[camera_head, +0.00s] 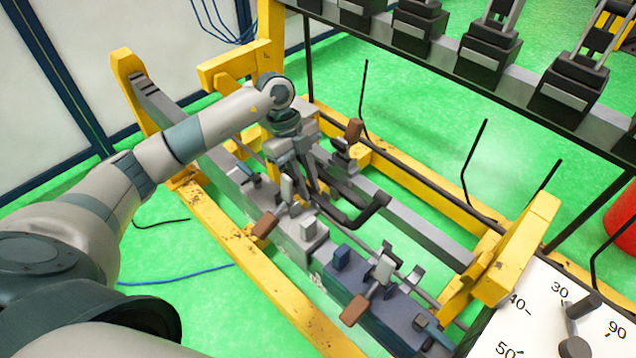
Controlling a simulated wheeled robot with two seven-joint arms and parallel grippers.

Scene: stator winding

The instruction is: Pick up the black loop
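My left gripper (312,196) points down over the middle of the yellow-framed fixture, among its clamps. Its dark fingers blend with the dark parts below, so I cannot tell how far apart they are or whether they hold anything. A dark bent bar (366,212) lies just right of the fingertips. I see no clear closed black loop. A thin curved black line (160,223) lies on the green floor left of the fixture, and bent black rods (468,170) stand behind the fixture. I cannot tell which, if any, is the black loop. My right gripper is not in view.
The yellow frame (225,255) surrounds metal rails and clamps with brown handles (265,224). A rack with black blocks (489,55) runs along the top right. A white dial panel (520,310) is at the lower right, a red object (622,225) at the right edge.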

